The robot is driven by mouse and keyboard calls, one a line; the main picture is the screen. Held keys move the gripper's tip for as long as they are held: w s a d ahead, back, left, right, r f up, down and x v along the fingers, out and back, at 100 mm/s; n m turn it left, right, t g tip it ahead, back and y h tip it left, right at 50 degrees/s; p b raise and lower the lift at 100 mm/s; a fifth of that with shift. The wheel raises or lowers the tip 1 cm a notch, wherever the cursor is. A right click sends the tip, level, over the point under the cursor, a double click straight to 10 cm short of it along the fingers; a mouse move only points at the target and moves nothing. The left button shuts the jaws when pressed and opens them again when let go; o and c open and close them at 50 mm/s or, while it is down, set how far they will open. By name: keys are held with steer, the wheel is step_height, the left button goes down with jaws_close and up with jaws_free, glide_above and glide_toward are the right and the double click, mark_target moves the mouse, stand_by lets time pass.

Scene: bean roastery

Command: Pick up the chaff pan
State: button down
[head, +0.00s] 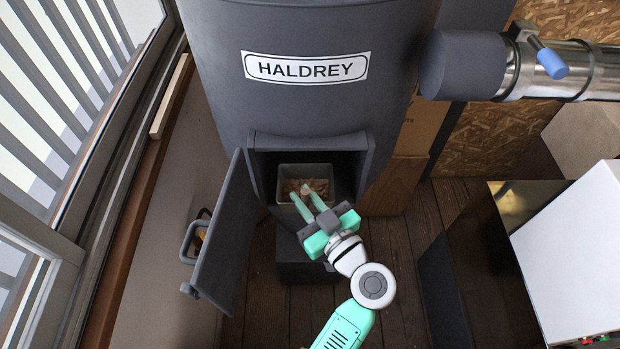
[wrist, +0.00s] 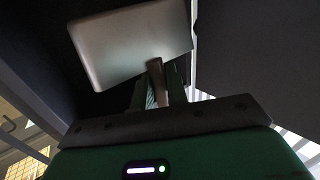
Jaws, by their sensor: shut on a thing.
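The chaff pan (head: 305,171) is a light grey, rectangular metal pan with brownish chaff in it. It sits inside the open compartment (head: 264,165) low on the dark grey drum. My gripper (head: 304,200) reaches into the opening from the front, its green fingers at the pan's near side. My gripper (wrist: 160,95) is shut on that handle. Whether the pan rests on the compartment floor cannot be told.
The compartment door (head: 220,235) stands open to the left of the opening. The drum labelled HALDREY (head: 306,67) rises above. A steel pipe with a blue-handled lever (head: 552,63) is at upper right. A white box (head: 575,255) stands at right. Wood floor lies below.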

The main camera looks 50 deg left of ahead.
steer(key=s+d, duration=0.5)
steer(key=s, duration=0.1)
steer(key=shift+s+r+b, duration=0.25)
steer(key=shift+r+b, duration=0.1)
steer(key=shift+b, duration=0.1)
